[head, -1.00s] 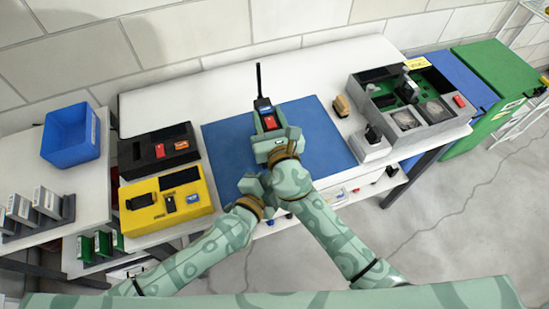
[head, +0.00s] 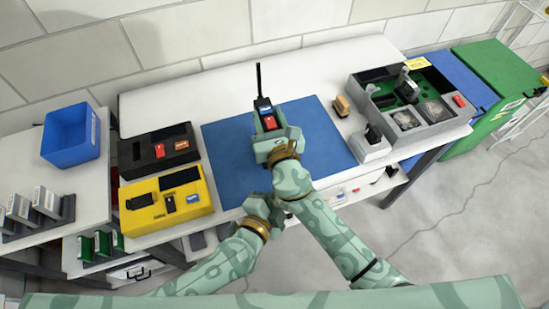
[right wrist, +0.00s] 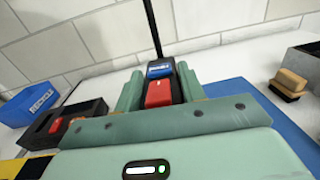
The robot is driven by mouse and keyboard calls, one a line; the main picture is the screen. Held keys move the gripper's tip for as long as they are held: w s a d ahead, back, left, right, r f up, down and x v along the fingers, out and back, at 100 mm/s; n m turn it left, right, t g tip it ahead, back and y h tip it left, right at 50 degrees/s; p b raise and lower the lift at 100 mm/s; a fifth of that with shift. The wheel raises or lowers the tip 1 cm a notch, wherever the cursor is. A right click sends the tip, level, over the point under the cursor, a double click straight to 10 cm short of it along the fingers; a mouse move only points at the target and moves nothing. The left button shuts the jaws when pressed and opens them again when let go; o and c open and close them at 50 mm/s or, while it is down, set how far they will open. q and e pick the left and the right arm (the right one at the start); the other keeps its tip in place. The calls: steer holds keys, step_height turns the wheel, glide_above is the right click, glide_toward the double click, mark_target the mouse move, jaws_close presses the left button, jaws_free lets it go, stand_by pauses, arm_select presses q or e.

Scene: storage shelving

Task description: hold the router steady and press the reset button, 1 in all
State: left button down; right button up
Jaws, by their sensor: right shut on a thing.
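A black device with a tall thin antenna, which I take as the router (head: 264,107), stands over the blue mat (head: 322,130). It has a blue label and a red patch on its face. My right gripper (head: 270,130) is shut on it, one finger on each side. In the right wrist view the router (right wrist: 159,71) sits between the green fingers. I cannot make out a reset button apart from the red patch. My left gripper (head: 265,208) is at the table's front edge, below and apart from the router; its jaws are too unclear to judge.
A black case (head: 150,140) and a yellow case (head: 168,203) lie left of the mat. A blue bin (head: 72,138) is at the far left. A grey tray with parts (head: 437,125) and a brown brush (head: 341,105) are at the right. The table behind the mat is clear.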

stand_by(0.4)
steer(key=o, duration=1.3)
steer(key=shift+s, duration=0.1)
